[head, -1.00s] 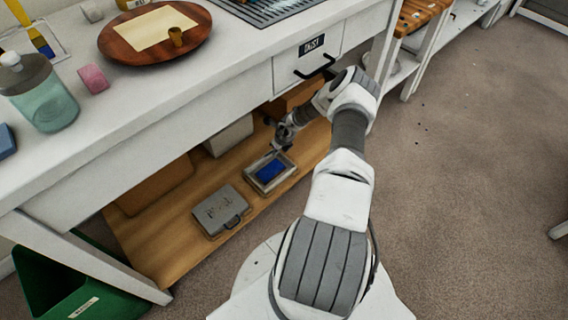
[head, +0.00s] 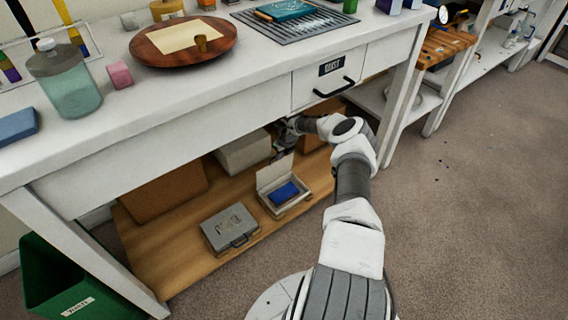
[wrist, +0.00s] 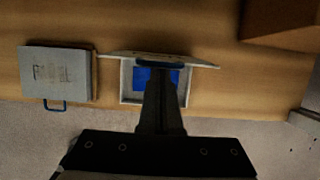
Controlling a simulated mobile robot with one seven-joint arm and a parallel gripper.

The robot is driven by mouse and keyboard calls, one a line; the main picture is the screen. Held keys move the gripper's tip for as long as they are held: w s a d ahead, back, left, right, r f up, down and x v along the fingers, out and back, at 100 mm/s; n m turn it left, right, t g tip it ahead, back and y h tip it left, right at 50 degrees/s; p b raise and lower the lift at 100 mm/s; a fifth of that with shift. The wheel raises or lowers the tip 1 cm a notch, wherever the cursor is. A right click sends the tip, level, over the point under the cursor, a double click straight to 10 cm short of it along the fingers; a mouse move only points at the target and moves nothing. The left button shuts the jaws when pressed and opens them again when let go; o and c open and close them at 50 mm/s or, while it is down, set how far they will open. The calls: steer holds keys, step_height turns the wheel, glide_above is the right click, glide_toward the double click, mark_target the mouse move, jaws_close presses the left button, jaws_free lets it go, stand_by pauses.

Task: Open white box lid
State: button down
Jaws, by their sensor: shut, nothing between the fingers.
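The white box (head: 300,205) sits on the wooden lower shelf under the bench. Its lid (head: 272,173) stands raised, roughly upright along the box's back side, and a blue block (head: 286,192) shows inside. In the wrist view the lid (wrist: 200,62) is seen nearly edge-on, with the box (wrist: 125,85) and blue block (wrist: 142,78) below it. My gripper (head: 281,154) is shut and empty, close behind the lid's upper edge. In the wrist view my gripper (wrist: 160,66) overlaps the lid; whether it touches is unclear. It hides part of the box.
A grey case (head: 230,228) with a handle lies left of the box on the shelf (head: 180,262). A pale box (head: 243,152) and brown cartons (head: 165,190) stand behind. The bench front and drawer (head: 328,80) overhang my arm. A green bin (head: 60,280) stands at left.

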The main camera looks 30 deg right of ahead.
steer(key=shift+w, duration=0.35)
stand_by(0.3)
steer(key=shift+r, duration=0.2)
steer(key=shift+r, duration=0.55)
